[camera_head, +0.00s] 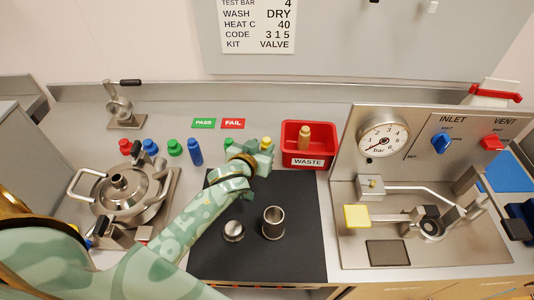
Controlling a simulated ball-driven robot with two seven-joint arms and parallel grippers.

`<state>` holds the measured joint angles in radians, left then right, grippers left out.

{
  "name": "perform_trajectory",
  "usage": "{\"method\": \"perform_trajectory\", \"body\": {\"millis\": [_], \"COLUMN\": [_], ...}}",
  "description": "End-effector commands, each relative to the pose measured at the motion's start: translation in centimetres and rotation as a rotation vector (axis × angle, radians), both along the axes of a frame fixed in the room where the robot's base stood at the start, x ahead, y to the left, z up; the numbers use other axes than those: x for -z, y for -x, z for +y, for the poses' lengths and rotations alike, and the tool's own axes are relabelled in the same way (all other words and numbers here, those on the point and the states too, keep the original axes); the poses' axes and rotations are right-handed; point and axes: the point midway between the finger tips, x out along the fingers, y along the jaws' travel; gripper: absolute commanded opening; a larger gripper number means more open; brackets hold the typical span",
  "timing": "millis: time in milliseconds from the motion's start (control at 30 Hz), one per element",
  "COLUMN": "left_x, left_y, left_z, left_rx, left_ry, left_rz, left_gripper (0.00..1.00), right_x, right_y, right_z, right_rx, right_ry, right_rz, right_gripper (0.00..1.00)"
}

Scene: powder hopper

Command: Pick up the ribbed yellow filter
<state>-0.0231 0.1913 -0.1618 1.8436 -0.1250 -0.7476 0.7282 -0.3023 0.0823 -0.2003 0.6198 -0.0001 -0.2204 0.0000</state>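A tan-yellow cylinder (303,137) stands in the red waste bin (290,162); I cannot tell whether it is the ribbed filter. My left gripper (265,147) is over the back edge of the black mat, just left of the bin and apart from the cylinder. Its fingers are small and partly hidden by the wrist, so I cannot tell whether they are open or shut. My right gripper is not in view.
A metal cup (273,223) and a round metal piece (234,231) stand on the black mat (300,255). A steel pot (122,188) is at left, with several coloured bottles behind. At right is a gauge panel (430,118) with a yellow-tipped lever (357,216).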

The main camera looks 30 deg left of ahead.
Motion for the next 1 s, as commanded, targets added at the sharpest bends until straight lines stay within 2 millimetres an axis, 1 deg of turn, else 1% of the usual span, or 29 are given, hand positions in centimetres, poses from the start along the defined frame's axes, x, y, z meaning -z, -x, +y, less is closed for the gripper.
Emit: {"method": "perform_trajectory", "body": {"millis": [33,100,267,400,500,600,800,833,867,900,933,1000], "left_x": [0.6,0.9,1.3,2.5,3.0,3.2,3.2,3.2,3.1,3.1,3.2,3.2], "left_y": [-0.8,-1.6,-2.7,-4.7,-6.0,-6.7,-6.8,-6.8,-6.8,-6.8,-6.8,-6.8], "left_z": [0.1,0.1,0.3,0.8,0.9,1.0,1.0,1.0,1.0,1.0,1.0,1.0], "left_rx": [0.001,0.001,0.001,0.001,0.001,0.001,0.001,0.001,0.001,0.001,0.001,0.001], "left_ry": [-0.001,-0.001,-0.001,-0.003,-0.001,0.000,0.000,0.000,0.000,0.000,0.000,0.000], "left_rz": [0.000,0.000,0.000,0.001,0.000,0.001,0.001,0.000,0.001,0.001,0.001,0.001], "left_gripper": [0.37,0.37,0.37,0.37,0.37,0.37,0.37,0.34,0.26,0.14,0.07,0.07], "right_x": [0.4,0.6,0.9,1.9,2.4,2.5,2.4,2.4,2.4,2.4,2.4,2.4], "right_y": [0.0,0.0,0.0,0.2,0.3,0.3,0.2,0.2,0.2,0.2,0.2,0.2], "right_z": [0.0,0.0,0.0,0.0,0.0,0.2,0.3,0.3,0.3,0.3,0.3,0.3], "right_rx": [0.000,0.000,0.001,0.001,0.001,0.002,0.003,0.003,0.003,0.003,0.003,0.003], "right_ry": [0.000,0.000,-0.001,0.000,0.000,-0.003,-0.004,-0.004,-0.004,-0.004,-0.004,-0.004], "right_rz": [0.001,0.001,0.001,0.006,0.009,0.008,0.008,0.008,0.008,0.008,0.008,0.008], "right_gripper": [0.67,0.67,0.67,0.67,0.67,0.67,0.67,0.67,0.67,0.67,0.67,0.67]}}
